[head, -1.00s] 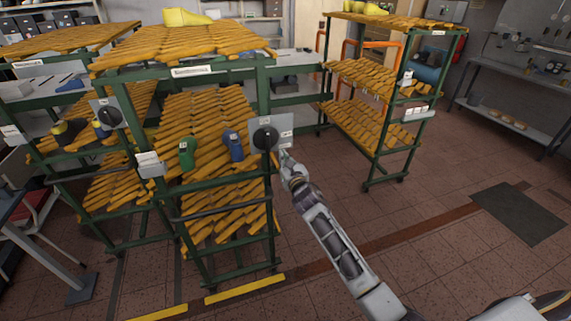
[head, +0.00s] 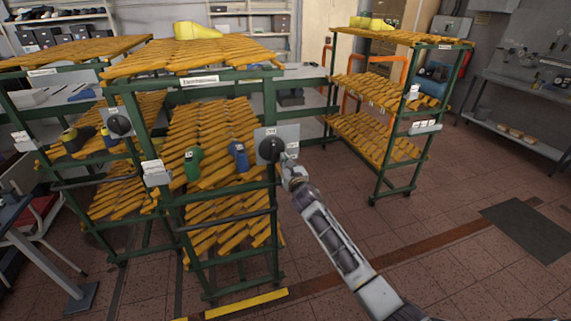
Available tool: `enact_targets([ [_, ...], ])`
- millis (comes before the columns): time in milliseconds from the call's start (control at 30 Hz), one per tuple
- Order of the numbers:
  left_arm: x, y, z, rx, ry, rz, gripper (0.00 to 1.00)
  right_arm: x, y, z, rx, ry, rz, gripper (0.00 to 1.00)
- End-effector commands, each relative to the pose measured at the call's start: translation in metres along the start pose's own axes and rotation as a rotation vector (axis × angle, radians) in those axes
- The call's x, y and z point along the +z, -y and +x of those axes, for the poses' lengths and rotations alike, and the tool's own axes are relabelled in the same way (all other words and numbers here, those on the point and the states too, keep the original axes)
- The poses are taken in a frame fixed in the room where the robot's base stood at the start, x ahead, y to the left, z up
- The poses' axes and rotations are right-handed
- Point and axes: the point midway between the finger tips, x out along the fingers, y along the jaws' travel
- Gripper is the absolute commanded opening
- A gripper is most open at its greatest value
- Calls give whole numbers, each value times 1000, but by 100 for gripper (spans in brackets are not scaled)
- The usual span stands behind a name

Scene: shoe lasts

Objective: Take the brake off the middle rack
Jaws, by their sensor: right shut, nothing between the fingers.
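The middle rack (head: 275,205) is a green frame with slatted orange-yellow shelves. On its right front post is a grey plate with a round black brake knob (head: 271,150). My right gripper (head: 287,162) is at the lower right of the knob, close against the plate; I cannot tell whether it touches the knob. Its fingers are small and partly hidden in this view, and it holds nothing. A green last (head: 193,164) and a blue last (head: 239,156) sit on the rack's middle shelf. My left gripper is not in view.
A left rack (head: 72,183) with its own black knob (head: 119,125) stands beside the middle one. A right rack (head: 385,170) stands further back. A yellow floor line (head: 246,304) runs before the middle rack. Floor on the right is open, with a dark mat (head: 525,229).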

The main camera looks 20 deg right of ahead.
Motion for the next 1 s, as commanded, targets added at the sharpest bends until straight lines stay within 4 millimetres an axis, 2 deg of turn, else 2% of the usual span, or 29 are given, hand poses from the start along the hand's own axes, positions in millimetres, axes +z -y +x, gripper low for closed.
enact_targets([
  [367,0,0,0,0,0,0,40,0,-1,0,0,0,0,0],
  [1000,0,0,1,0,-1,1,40,1,-14,0,1,0,0,0],
])
